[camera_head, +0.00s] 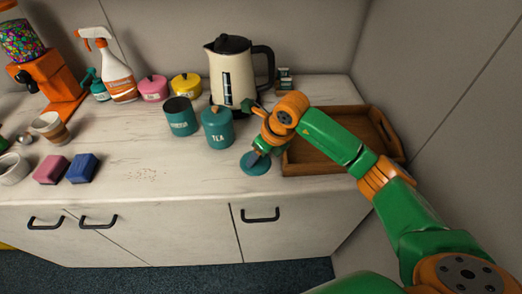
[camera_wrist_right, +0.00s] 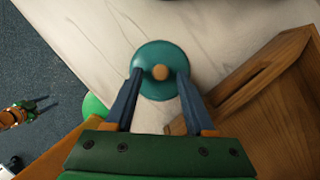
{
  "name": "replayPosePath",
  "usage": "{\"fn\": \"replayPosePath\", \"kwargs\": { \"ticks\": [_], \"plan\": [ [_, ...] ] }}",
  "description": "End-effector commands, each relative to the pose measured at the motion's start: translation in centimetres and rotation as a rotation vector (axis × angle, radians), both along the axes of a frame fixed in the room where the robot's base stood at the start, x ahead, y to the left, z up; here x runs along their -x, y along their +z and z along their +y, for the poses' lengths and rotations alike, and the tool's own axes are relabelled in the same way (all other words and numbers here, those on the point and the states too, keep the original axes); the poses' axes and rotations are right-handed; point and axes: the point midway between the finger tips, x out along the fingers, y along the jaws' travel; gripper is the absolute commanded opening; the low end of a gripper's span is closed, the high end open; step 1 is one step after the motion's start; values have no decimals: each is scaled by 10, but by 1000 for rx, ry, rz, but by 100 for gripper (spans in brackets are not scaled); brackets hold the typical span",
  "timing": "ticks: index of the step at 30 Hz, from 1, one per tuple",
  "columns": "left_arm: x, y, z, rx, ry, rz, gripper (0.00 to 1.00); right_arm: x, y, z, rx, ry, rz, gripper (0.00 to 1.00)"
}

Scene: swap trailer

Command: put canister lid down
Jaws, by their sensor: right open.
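The teal canister lid (camera_head: 255,164) with a wooden knob lies on the counter near its front edge, left of the wooden tray. It also shows in the right wrist view (camera_wrist_right: 160,54), knob up. My right gripper (camera_head: 262,149) is over the lid. In the right wrist view its fingers (camera_wrist_right: 159,78) are open, one on each side of the knob with gaps between. A teal canister (camera_head: 181,118) stands without a lid at the back left. Beside it a teal TEA canister (camera_head: 217,130) has its lid on.
The wooden tray (camera_head: 300,159) is just right of the lid. A kettle (camera_head: 228,76), pink canister (camera_head: 153,89), yellow canister (camera_head: 185,86) and spray bottle (camera_head: 118,77) stand behind. Two sponges (camera_head: 82,168) lie left. The front middle counter is clear apart from crumbs (camera_head: 142,174).

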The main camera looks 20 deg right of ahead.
Motion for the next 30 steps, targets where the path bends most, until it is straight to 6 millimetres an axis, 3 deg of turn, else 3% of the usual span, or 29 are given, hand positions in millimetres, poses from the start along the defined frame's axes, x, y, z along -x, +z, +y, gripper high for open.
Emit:
{"fn": "replayPosePath", "kwargs": {
  "ticks": [4, 10, 15, 30],
  "plan": [
    [0, -2, 0, 0, 0, 0, 50, 6, 22, -5, -1, -1, -5, 55],
    [0, -10, 0, 0, 0, 0, 50, 24, 75, -15, -1, 0, -8, 55],
    [0, -12, 0, 0, 0, 0, 50, 35, 105, -21, -1, 0, -3, 55],
    [0, -12, 0, -1, 1, -1, 50, 39, 113, -23, -1, 0, 0, 55]
  ]
}}
